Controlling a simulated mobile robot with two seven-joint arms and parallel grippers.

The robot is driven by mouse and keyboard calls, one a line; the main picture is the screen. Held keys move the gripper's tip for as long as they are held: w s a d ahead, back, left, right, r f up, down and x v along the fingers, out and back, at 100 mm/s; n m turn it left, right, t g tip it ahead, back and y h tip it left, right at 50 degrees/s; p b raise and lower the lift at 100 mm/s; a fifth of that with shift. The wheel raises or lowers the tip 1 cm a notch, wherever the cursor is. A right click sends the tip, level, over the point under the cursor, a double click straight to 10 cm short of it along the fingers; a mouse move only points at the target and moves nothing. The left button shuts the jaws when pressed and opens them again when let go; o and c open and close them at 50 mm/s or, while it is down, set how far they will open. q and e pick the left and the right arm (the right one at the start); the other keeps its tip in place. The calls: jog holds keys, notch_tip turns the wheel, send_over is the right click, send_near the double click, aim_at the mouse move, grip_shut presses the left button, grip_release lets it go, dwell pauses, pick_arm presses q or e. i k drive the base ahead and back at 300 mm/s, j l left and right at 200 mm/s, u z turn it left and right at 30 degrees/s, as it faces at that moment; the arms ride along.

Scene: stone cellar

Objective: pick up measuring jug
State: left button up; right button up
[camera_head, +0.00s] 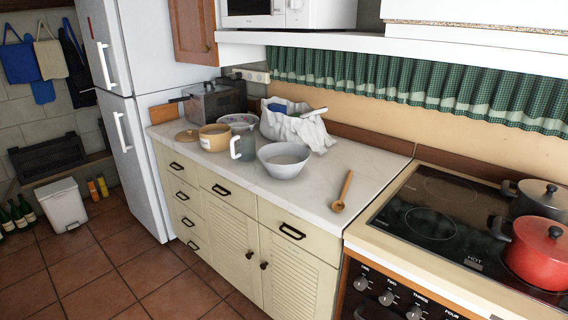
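The measuring jug (244,147) is a translucent grey-green vessel with a white handle on its left side. It stands upright on the white marble-look counter (317,192), between a tan pot (214,138) on its left and a pale grey bowl (284,161) on its right. The bowl is slightly nearer the counter's front edge and seems very close to the jug. Neither of my grippers is in view.
A wooden spoon (343,190) lies at the counter's right. Behind the jug are another bowl (237,121) and a white cloth bag (297,129). A hob (440,215) with a red pot (538,253) is right; a fridge (130,110) is left.

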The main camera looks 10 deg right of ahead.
aim_at(245, 138)
jog(key=i+j, duration=0.15)
jog(key=i, duration=0.25)
jog(key=i+j+z, duration=0.1)
jog(key=i, duration=0.35)
jog(key=i+j, duration=0.25)
jog(key=i, duration=0.15)
jog(key=i+z, duration=0.15)
jog(key=z, duration=1.15)
